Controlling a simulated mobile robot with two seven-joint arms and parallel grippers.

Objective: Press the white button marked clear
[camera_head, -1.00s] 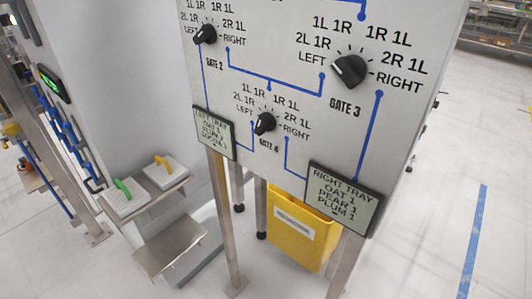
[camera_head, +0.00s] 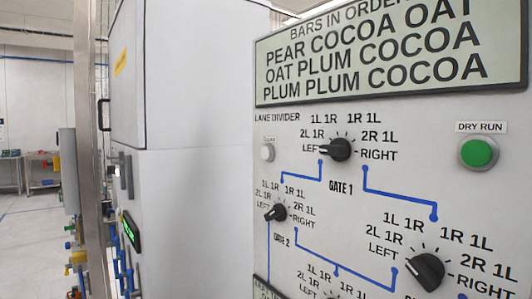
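Neither of my grippers shows in the view, so nothing of mine is seen touching the button.
The panel carries black knobs for gate 1 (camera_head: 335,149), gate 2 (camera_head: 276,212) and another at lower right (camera_head: 425,271). A green dry run button (camera_head: 479,152) is at the right. A display (camera_head: 390,55) lists bars above. A grey cabinet (camera_head: 190,180) stands to the left.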

